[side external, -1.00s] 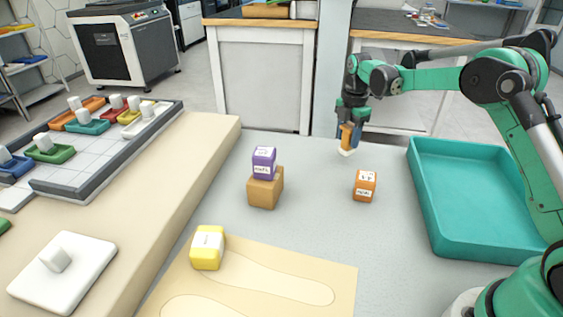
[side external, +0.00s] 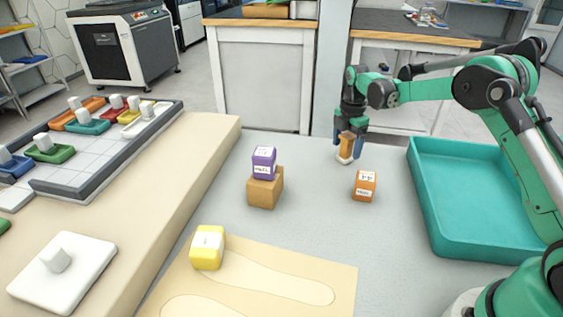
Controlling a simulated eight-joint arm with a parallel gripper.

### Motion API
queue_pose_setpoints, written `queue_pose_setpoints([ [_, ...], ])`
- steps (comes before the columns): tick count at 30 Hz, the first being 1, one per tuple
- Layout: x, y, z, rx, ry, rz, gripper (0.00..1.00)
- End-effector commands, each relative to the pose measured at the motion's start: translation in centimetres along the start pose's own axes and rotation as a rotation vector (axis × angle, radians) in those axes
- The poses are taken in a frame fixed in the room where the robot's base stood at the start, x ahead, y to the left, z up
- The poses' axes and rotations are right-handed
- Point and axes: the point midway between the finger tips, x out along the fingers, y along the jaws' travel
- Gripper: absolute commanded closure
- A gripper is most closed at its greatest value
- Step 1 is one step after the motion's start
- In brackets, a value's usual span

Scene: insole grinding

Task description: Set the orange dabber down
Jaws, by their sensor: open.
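The orange dabber (side external: 346,146) is a small orange-brown block with a white lower end, at the back of the grey table. It is between the fingers of my gripper (side external: 347,152), which points down with blue fingers on either side. The fingers are open around the dabber. Its white end appears to be at the table surface, though contact is hard to tell at this size. The upper part of the dabber is hidden by my gripper.
An orange labelled cube (side external: 364,186) stands in front of my gripper. A purple cube (side external: 264,162) sits on a brown block (side external: 265,189) to the left. A yellow cube (side external: 207,247) stands on the insole sheet (side external: 335,272). A teal tray (side external: 470,215) lies at right.

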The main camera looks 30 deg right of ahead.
Motion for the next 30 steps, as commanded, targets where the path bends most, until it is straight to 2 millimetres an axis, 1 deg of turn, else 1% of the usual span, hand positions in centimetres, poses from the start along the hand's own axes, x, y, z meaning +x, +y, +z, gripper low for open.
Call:
queue_pose_setpoints([
  [2, -0.6, 0.0, 0.0, 0.0, 0.0, 0.0, 0.25],
  [5, -2.0, 0.0, 0.0, 0.0, 0.0, 0.0, 0.25],
  [12, -7.5, 0.0, 0.0, 0.0, 0.0, 0.0, 0.25],
  [15, -9.5, 0.0, 0.0, 0.0, 0.0, 0.0, 0.25],
  [19, -11.1, 0.1, 0.0, 0.0, 0.0, 0.0, 0.25],
  [25, -12.5, -0.1, -0.3, 0.022, -0.003, 0.009, 0.25],
  [28, -13.6, -0.6, -1.3, 0.107, -0.01, 0.043, 0.25],
  [30, -14.6, -1.4, -2.5, 0.21, -0.013, 0.085, 0.25],
])
